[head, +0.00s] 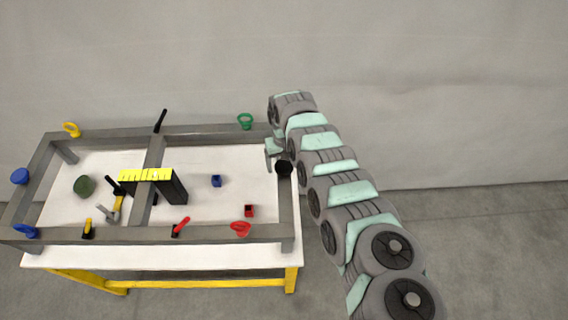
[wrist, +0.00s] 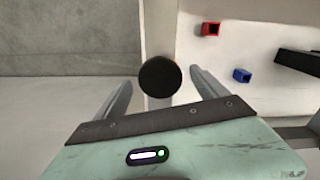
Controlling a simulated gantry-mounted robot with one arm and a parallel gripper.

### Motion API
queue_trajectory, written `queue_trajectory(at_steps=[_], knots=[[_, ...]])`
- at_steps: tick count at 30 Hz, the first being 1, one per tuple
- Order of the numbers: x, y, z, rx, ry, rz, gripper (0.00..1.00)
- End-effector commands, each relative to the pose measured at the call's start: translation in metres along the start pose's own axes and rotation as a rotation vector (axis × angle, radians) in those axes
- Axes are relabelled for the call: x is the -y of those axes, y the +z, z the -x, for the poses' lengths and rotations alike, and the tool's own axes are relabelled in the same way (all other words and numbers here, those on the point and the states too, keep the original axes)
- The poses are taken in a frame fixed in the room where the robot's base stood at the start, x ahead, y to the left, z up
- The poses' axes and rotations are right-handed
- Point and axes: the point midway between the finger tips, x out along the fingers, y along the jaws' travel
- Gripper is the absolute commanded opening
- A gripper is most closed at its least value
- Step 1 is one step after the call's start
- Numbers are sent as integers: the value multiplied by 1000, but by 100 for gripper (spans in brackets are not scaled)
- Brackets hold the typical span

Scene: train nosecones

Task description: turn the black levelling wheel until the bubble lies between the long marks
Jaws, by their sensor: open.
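The black levelling wheel (head: 284,168) is on the right rail of the grey frame. In the wrist view the round black wheel (wrist: 160,77) lies between my two open fingers, with a gap on each side. My gripper (head: 272,158) is open and empty at that rail, beside the wheel; its fingers also show in the wrist view (wrist: 163,84). I cannot tell how its height compares with the wheel's. A yellow strip with black marks (head: 147,175) sits on a black block at the middle of the frame. No bubble can be made out.
The grey frame (head: 95,237) lies on a white table (head: 110,257) with yellow legs. Coloured rings and clamps stand on its rails. A blue block (head: 216,181), a red block (head: 249,210) and a dark green round piece (head: 84,186) lie inside. Floor right of the table is clear.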

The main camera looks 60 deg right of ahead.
Motion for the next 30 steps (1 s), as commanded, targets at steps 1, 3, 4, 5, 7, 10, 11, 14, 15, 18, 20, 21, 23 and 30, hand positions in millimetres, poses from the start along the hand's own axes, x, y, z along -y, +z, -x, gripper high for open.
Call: queue_trajectory(at_steps=[1, 3, 4, 5, 7, 10, 11, 14, 15, 18, 20, 21, 23, 30], knots=[[1, 0, -3, 0, 0, 1, 83], [0, 0, -5, -1, 1, 2, 83], [0, 0, -5, -1, 1, 2, 83], [0, 0, -6, -1, 1, 2, 83], [0, 0, -6, -1, 1, 2, 83], [0, 0, -6, -1, 1, 2, 83], [0, 0, -6, -1, 1, 1, 83], [0, 0, -6, -1, 1, 1, 75], [0, 0, -6, -1, 1, 1, 72], [0, 0, -6, -1, 1, 1, 64], [0, 0, -6, -1, 1, 1, 59], [0, 0, -6, -1, 1, 1, 56], [0, 0, -6, -1, 1, 1, 51], [0, 0, -6, -1, 1, 1, 31]])
